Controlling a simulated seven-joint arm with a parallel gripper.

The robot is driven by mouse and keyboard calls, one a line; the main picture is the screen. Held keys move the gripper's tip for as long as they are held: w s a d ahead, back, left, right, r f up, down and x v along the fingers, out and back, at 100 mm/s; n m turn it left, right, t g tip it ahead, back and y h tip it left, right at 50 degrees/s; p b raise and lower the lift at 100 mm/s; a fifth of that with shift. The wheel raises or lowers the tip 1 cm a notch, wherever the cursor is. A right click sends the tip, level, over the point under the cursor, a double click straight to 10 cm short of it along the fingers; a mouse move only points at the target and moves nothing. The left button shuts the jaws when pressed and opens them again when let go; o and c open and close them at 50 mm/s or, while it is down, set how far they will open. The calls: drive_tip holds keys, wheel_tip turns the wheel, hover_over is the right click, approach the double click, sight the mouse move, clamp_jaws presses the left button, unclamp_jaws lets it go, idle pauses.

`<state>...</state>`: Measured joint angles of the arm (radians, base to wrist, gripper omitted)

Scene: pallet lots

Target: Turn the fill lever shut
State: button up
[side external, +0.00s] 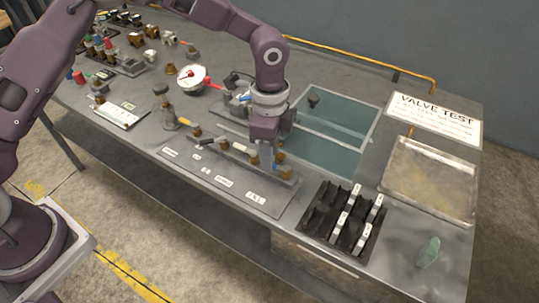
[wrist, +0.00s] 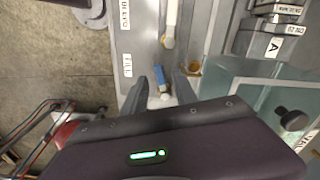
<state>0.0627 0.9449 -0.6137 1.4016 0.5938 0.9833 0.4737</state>
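The fill lever (wrist: 157,76) has a blue grip and sits beside the FILL label (wrist: 127,65) in the wrist view. It points up the picture with a slight slant. My gripper (wrist: 162,82) has a finger on each side of it, with gaps visible, so it looks open around the lever. Whether a finger touches it I cannot tell. In the side view my gripper (side external: 266,155) is low over the valve panel (side external: 208,178) and hides much of the valve there.
A white-handled lever (wrist: 171,20) stands beside the BLEED label (wrist: 124,15). A black rack (side external: 320,220) with white-labelled pieces is right of the panel. A glass-walled tank (side external: 335,115) lies behind it, and a shallow metal tray (side external: 430,180) is at the far right.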

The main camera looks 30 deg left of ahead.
drive_tip(key=shift+f, duration=0.75)
clamp_jaws()
drive_tip(key=shift+w+m, duration=0.3)
drive_tip(key=shift+m, duration=0.55)
drive_tip(key=shift+w+m, duration=0.3)
drive_tip(key=shift+m, duration=0.55)
drive_tip(key=shift+r, duration=0.1)
unclamp_jaws()
